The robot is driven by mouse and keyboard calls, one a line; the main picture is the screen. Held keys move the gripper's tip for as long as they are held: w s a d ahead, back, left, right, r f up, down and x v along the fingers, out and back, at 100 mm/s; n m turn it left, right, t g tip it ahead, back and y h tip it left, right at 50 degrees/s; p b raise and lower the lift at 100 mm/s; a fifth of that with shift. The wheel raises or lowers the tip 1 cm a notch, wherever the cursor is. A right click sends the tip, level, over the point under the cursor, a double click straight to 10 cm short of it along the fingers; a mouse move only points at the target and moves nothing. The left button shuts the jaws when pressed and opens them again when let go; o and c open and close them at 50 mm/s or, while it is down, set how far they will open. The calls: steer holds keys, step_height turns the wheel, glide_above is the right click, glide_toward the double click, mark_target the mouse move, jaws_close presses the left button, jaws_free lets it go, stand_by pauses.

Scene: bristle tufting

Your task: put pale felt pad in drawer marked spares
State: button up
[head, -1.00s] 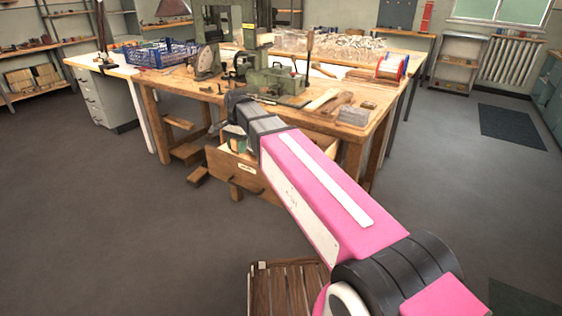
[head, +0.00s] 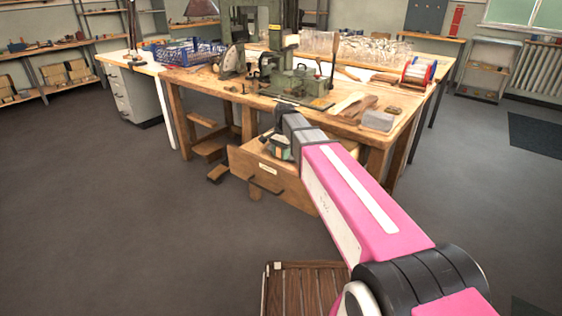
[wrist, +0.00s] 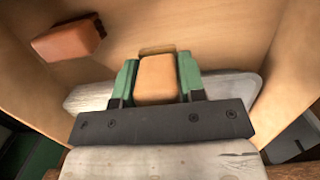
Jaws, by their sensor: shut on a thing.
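My gripper (wrist: 157,68) has green fingers shut on a light tan block with rounded edges, which looks like the pale felt pad (wrist: 158,82). In the wrist view they are over or inside a wooden drawer (wrist: 205,25); the exact height is unclear. The head view shows the drawer (head: 240,165) pulled out under the bench, with a pale label (head: 268,169) too small to read and a dark handle. My gripper (head: 277,147) is at its opening there, and my arm hides part of the drawer.
A reddish-brown block (wrist: 68,40) lies in the drawer. A pale, worn slab (wrist: 160,160) shows below the held block. The floor left is clear.

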steer(key=shift+f, duration=1.85)
steer(key=shift+f, duration=0.6)
steer(key=o, duration=1)
steer(key=shift+r, duration=0.15)
steer(key=r, duration=0.8)
steer(key=w+d+r, duration=0.1)
steer(key=r, duration=0.4)
steer(key=shift+a, duration=0.1)
